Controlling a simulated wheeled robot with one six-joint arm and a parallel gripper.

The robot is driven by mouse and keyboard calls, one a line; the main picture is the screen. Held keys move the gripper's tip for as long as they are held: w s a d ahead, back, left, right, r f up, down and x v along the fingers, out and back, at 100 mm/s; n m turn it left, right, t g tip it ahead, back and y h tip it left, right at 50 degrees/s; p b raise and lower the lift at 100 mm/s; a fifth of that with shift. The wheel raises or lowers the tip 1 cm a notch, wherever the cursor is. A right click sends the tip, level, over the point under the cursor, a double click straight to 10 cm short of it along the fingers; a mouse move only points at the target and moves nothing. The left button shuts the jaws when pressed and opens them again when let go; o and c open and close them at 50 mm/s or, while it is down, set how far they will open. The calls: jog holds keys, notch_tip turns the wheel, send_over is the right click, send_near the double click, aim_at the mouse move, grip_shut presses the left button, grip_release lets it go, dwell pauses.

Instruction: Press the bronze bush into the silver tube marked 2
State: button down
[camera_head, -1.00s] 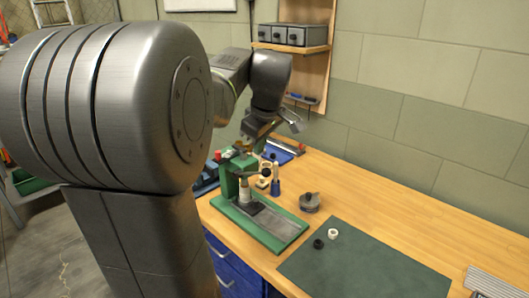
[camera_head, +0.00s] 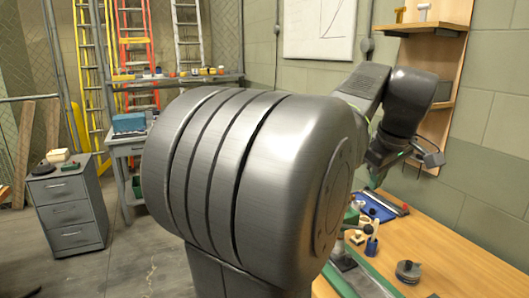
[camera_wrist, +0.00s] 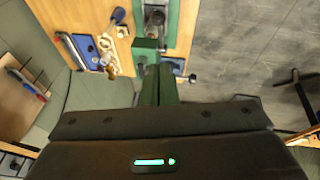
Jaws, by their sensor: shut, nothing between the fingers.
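My gripper (camera_head: 374,178) is raised above the back of the workbench in the head view. In the wrist view my gripper (camera_wrist: 157,72) has its dark green fingers together, with nothing between them. The green press (camera_head: 362,275) stands on the bench, partly hidden behind my arm; its frame and grey bed also show in the wrist view (camera_wrist: 172,22). A pale cylinder (camera_head: 338,249) stands at the press, mostly covered by my arm. I cannot make out the bronze bush, or any number on a silver tube.
A blue tray (camera_head: 378,206), a blue-handled tool (camera_head: 371,248) and a grey round pot (camera_head: 408,270) are on the wooden bench. A shelf board (camera_head: 437,60) rises behind my gripper. A grey drawer cabinet (camera_head: 68,212) and ladders stand left.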

jog(key=shift+s+d+b+x, duration=0.1)
jog(key=shift+s+b+x, duration=0.1)
jog(key=shift+x, duration=1.65)
jog(key=shift+s+d+b+x, duration=0.1)
jog(key=shift+b+x, duration=0.15)
jog(key=shift+x, duration=1.6)
jog(key=shift+s+b+x, duration=0.2)
jog(key=shift+x, duration=1.65)
jog(key=shift+f, duration=0.1)
